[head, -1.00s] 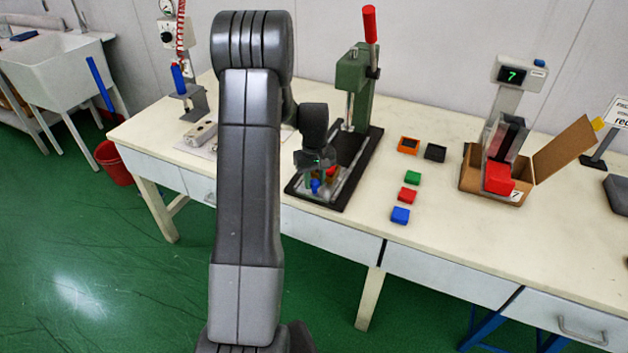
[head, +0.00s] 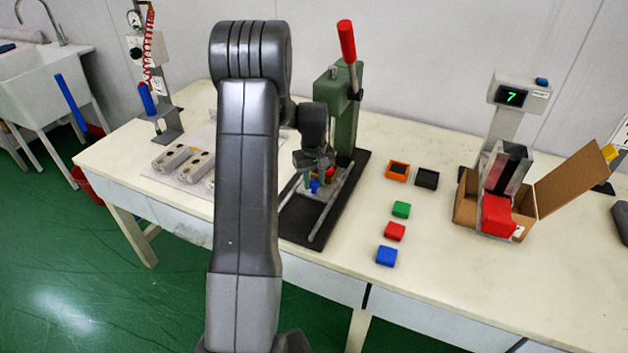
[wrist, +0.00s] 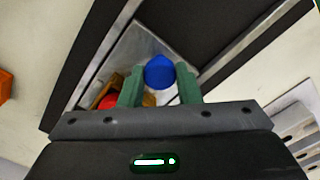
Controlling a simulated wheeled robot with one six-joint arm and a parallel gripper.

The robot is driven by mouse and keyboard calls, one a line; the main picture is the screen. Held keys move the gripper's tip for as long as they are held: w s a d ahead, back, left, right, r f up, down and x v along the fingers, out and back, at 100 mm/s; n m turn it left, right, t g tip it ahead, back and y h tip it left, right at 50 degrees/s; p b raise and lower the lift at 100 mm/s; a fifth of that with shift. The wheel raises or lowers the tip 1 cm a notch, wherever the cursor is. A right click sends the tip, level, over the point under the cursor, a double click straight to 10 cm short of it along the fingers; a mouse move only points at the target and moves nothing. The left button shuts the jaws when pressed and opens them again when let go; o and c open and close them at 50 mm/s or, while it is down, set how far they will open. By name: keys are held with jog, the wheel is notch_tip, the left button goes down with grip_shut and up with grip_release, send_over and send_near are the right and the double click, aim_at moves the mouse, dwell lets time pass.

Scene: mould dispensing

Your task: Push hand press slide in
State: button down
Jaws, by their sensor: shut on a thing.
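The green hand press (head: 345,118) with a red lever handle (head: 347,41) stands on a black base (head: 290,226) with two metal rails. Its slide, a metal plate (wrist: 138,48), sits far back along the rails, close to the press column. A blue knob (wrist: 159,72) stands on the plate. My gripper (wrist: 159,84) is shut on this knob, with a green finger on each side. In the head view my gripper (head: 316,178) is low over the slide and partly hides it. A red and an orange-brown piece show beside the fingers.
Green (head: 401,209), red (head: 395,231) and blue (head: 387,256) blocks lie right of the press. An orange tray (head: 397,170) and a black tray (head: 426,178) lie behind them. A cardboard box (head: 466,197) stands at right. Grey metal moulds (head: 187,164) lie at left.

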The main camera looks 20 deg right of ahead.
jog(key=c, duration=1.1)
grip_release()
jog(key=shift+o, duration=0.2)
notch_tip(320, 180, up, 14)
jog(key=shift+f, duration=0.1)
